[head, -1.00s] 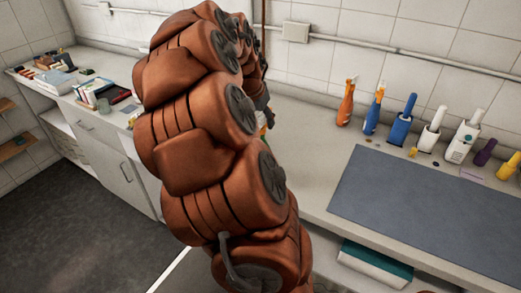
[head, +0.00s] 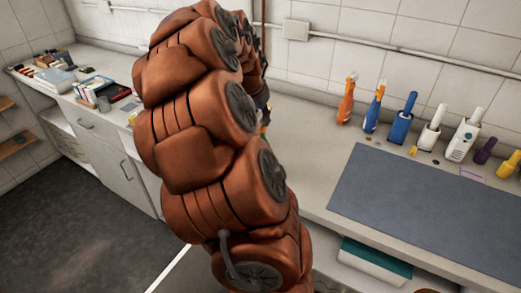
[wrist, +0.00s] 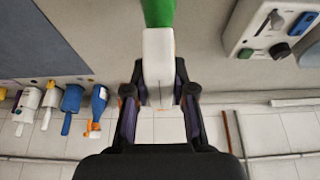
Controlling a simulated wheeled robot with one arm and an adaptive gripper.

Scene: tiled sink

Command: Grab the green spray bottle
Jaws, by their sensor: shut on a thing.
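The green spray bottle (wrist: 158,12) shows at the top middle of the wrist view, with its white head (wrist: 158,55) towards me. My gripper (wrist: 159,78) is shut on the white head, with one dark finger on each side. The lower part of the green body runs out of the wrist frame. In the head view my arm hides nearly all of the gripper and the bottle, so I cannot tell there whether the bottle touches the counter.
An orange bottle (head: 346,102), a blue spray bottle (head: 373,112) and several other bottles stand along the wall on the right. A grey mat (head: 430,210) lies bare on the counter. Boxes and small items (head: 95,90) crowd the left counter. A pipe (head: 420,55) runs along the wall.

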